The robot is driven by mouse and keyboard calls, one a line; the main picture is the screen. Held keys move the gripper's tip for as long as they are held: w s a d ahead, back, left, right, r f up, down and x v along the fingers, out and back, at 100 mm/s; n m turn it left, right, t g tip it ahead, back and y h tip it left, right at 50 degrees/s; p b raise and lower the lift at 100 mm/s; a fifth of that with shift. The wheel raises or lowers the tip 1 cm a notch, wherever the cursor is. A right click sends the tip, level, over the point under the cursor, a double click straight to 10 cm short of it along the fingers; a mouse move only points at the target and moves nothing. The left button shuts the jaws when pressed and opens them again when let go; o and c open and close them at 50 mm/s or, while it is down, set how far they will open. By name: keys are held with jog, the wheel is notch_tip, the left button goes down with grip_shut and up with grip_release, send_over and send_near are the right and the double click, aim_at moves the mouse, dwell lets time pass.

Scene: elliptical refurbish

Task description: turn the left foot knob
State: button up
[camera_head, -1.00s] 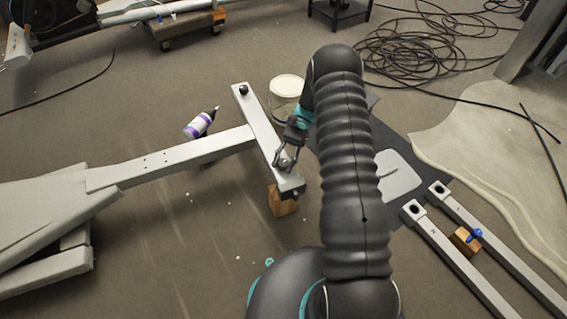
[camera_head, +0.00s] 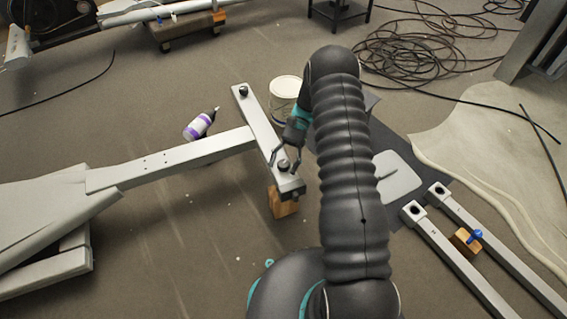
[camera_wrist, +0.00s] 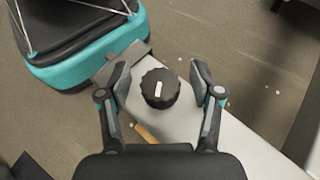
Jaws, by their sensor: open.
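The grey crossbar (camera_head: 262,125) of the elliptical frame lies across the middle of the head view, with a dark foot knob at each end. The near-end knob (camera_head: 283,166) is by my gripper (camera_head: 284,163); the far-end knob (camera_head: 243,91) stands clear of it. In the wrist view, the near-end knob (camera_wrist: 160,92) is round, black and ridged, with a short white mark pointing nearly up the picture. My gripper (camera_wrist: 160,71) is open, with one finger on each side of this knob and visible gaps between. Nothing is held.
A wood block (camera_head: 283,203) supports the crossbar's near end. A white tub (camera_head: 284,88) and a purple-labelled bottle (camera_head: 199,124) stand near the bar. Two grey tubes (camera_head: 455,262) lie at the right, and coiled cable (camera_head: 410,55) behind. Floor at the front left is clear.

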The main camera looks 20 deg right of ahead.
jog(key=shift+w, duration=0.1)
jog(key=v, duration=0.7)
jog(key=shift+w+d, duration=0.1)
jog(key=shift+d, duration=0.05)
dwell(0.3)
